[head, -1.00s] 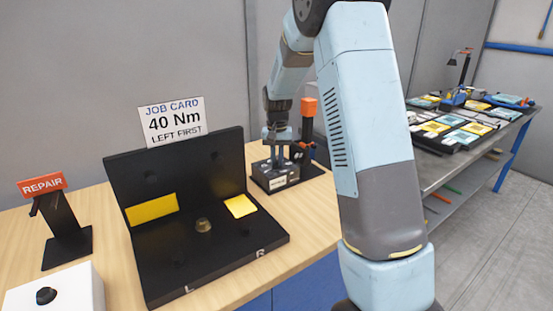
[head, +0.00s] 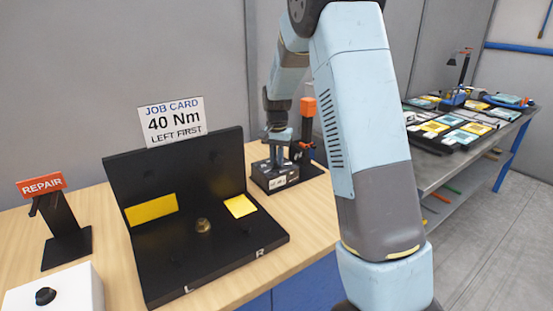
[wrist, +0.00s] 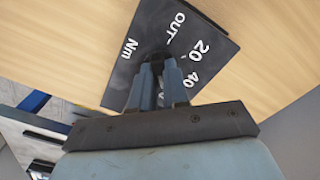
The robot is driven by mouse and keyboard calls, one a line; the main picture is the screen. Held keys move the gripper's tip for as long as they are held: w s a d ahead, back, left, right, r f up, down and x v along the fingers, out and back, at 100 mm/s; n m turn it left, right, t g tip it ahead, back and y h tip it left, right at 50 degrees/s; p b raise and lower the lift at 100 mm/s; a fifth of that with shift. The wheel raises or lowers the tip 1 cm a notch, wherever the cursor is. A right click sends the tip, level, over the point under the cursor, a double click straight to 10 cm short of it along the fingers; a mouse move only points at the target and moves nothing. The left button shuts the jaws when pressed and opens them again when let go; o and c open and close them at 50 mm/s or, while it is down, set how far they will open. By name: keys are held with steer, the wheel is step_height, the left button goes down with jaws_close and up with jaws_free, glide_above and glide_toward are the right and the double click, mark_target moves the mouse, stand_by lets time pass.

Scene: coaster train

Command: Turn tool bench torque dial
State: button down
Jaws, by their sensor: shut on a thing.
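The torque tool bench is a small dark block (head: 274,178) at the back right of the wooden bench in the head view. In the wrist view its dark face plate (wrist: 127,78) carries white marks "Nm", "OUT", "20" and "40". The dark torque dial (wrist: 159,57) sits in the middle of this plate, mostly hidden by my fingers. My gripper (wrist: 158,72) is shut on the dial, also seen from the side in the head view (head: 279,155). The dial's pointer is hidden, so I cannot tell its setting.
A job card (head: 172,122) reads "40 Nm, LEFT FIRST" above a black fixture (head: 225,255) with a brass part (head: 203,226). An orange-topped post (head: 307,115) stands close beside the dial block. A REPAIR stand (head: 62,230) and white box (head: 60,292) are at left.

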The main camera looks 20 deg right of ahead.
steer(key=c, duration=1.1)
jaws_free()
steer(key=shift+r, duration=0.1)
step_height(320, 180, up, 14)
steer(key=shift+f, duration=0.2)
steer(key=s+r+n+t, duration=0.15)
steer(key=s+r, duration=0.25)
steer(key=s, duration=0.5)
steer(key=s+r+n+t, duration=0.1)
steer(key=s+r+n, duration=0.1)
steer(key=s+r, duration=0.5)
steer(key=s+f+n+t, duration=0.1)
steer(key=s+f, duration=0.1)
steer(key=s, duration=0.5)
steer(key=s+f+n+t, duration=0.1)
steer(key=s, duration=0.6)
steer(key=s+f+n+t, duration=0.1)
steer(key=s+f, duration=0.1)
steer(key=s, duration=0.5)
steer(key=shift+s+f, duration=0.1)
steer(key=shift+f, duration=0.2)
